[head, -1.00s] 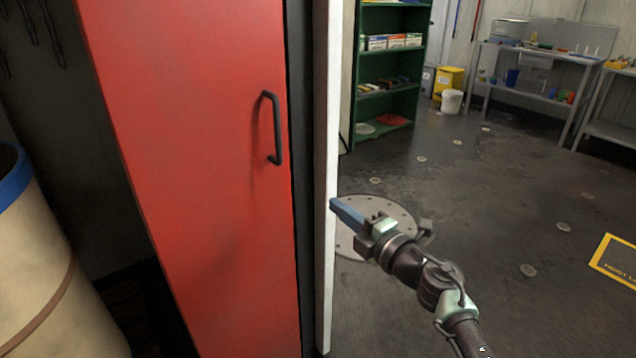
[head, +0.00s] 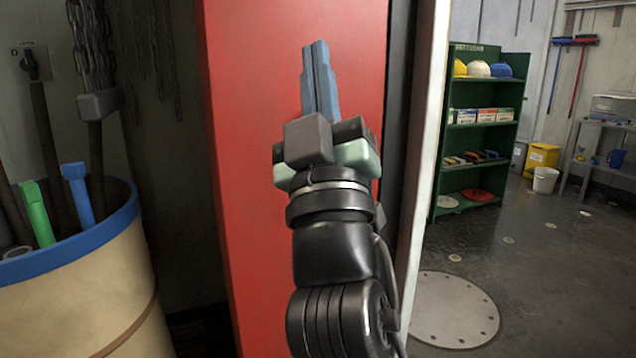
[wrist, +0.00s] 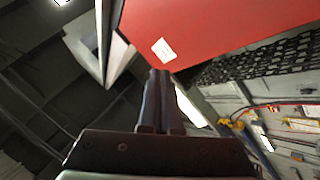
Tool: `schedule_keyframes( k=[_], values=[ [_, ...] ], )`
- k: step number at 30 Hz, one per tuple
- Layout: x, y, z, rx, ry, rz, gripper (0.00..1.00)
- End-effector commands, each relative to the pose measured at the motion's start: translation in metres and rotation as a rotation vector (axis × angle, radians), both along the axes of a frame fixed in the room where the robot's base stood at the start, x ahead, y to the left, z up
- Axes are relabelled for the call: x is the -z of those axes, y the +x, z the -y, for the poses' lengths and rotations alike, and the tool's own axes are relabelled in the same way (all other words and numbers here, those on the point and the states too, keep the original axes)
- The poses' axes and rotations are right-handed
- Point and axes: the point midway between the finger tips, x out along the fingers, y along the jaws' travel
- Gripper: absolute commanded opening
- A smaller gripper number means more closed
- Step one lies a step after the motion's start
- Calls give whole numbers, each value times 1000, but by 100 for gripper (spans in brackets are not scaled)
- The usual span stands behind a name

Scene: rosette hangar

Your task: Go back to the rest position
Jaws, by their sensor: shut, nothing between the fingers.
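My gripper (head: 317,60) is raised in front of the red cabinet (head: 250,200) in the head view, its fingers pointing up. The two blue-grey fingers lie together with nothing between them. In the wrist view the shut fingers (wrist: 160,85) point toward a red surface (wrist: 215,25) with a small white label on it. My gripper and arm hide part of the cabinet's front, and its handle does not show now. I cannot tell how far the fingertips are from the red surface.
A tan drum with a blue rim (head: 70,240) stands at the left, holding green and blue-handled items. A white post edge (head: 425,150) borders the cabinet at the right. Beyond are green shelves (head: 470,130) and open dark floor (head: 560,260).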

Motion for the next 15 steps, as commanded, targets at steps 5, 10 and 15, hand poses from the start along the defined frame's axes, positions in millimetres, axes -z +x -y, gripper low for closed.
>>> schedule_keyframes(
  k=[5,10,15],
  values=[
    [-26,-67,-1,-139,212,7,0],
    [-30,-119,0,-252,337,-9,0],
    [-59,-141,0,-297,378,-23,0]
  ],
)
